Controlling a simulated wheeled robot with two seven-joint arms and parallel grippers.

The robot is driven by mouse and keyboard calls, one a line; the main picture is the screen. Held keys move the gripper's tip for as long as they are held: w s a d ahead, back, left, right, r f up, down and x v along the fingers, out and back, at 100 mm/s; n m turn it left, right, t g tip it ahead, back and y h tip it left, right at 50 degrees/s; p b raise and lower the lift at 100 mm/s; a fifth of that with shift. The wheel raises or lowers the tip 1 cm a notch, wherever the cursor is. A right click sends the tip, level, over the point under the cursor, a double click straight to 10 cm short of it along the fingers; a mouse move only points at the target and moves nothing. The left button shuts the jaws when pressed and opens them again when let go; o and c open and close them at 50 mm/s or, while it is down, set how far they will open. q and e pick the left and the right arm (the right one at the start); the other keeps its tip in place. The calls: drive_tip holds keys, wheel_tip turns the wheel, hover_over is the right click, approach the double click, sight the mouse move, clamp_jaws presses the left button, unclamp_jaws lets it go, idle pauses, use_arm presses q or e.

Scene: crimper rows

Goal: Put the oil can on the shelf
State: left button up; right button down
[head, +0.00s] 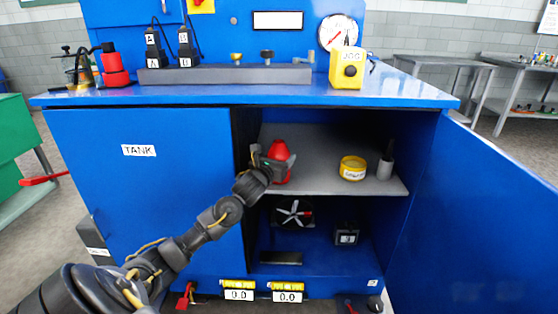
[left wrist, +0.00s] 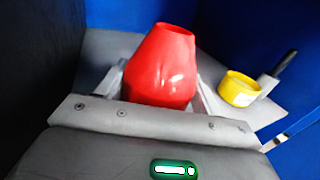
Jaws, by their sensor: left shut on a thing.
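The red oil can (head: 278,150) is inside the open cabinet, at the left part of the grey shelf (head: 320,181). In the left wrist view the oil can (left wrist: 162,65) stands between my fingers, with the shelf behind it. My left gripper (head: 274,166) reaches into the cabinet from the left and is shut on the oil can. The can looks upright, at about shelf level. Its base is hidden, so I cannot tell whether it touches the shelf. My right gripper is not in view.
A yellow tin (head: 353,168) and a dark-handled grey item (head: 385,165) stand at the right of the shelf. The open blue door (head: 475,210) is on the right, the closed TANK panel (head: 140,200) on the left. A fan (head: 294,212) and a small dark box (head: 346,234) are below.

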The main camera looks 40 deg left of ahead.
use_arm(q)
drive_tip(key=shift+f, duration=0.1)
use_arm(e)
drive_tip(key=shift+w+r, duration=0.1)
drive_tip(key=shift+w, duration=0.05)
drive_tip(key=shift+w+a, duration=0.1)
use_arm(q)
drive_tip(key=o, duration=1.1)
drive_tip(key=shift+f, duration=0.1)
drive_tip(key=shift+o, duration=0.2)
